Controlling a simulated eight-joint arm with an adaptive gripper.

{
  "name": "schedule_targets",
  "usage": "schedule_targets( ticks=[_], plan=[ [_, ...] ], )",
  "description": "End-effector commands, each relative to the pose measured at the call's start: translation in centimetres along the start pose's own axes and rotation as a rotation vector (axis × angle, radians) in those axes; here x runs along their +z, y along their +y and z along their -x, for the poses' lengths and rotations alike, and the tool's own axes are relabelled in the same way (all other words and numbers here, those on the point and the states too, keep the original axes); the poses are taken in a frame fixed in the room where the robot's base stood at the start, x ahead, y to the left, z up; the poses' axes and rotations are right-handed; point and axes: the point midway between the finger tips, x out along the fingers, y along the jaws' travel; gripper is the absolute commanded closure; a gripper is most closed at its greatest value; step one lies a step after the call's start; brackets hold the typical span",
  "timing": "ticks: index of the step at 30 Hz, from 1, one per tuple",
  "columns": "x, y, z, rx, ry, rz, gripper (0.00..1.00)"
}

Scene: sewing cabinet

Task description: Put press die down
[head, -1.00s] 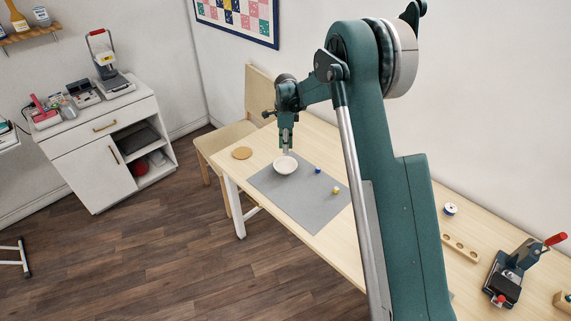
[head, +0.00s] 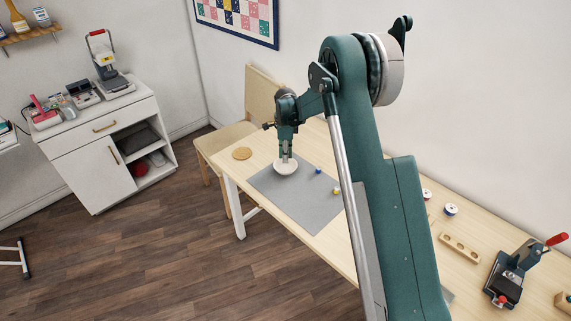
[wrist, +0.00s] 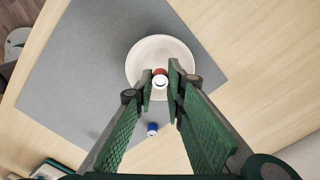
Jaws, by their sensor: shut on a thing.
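My gripper (wrist: 161,84) is shut on a small piece, the press die (wrist: 160,82), which shows a pale round end and a red part beside it in the wrist view. My fingers point down over a white bowl (wrist: 140,58), and the die appears within the bowl's outline. In the head view my gripper (head: 286,156) is right at the bowl (head: 286,170), which stands on a grey mat (head: 310,207). I cannot tell whether the die touches the bowl.
A small blue piece (head: 318,170) and a yellow piece (head: 336,190) lie on the mat, right of the bowl. A round cork-coloured disc (head: 242,153) lies at left. A press (head: 508,276), a holed wooden block (head: 460,247) and spools (head: 450,209) stand at right.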

Motion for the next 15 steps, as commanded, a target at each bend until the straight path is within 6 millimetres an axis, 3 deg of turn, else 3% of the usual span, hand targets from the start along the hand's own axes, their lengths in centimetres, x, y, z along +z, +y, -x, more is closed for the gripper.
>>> schedule_targets(
  ticks=[15],
  plan=[
    [0.0,0.01,-1.05,0.0,0.0,0.0,0.99]
  ],
)
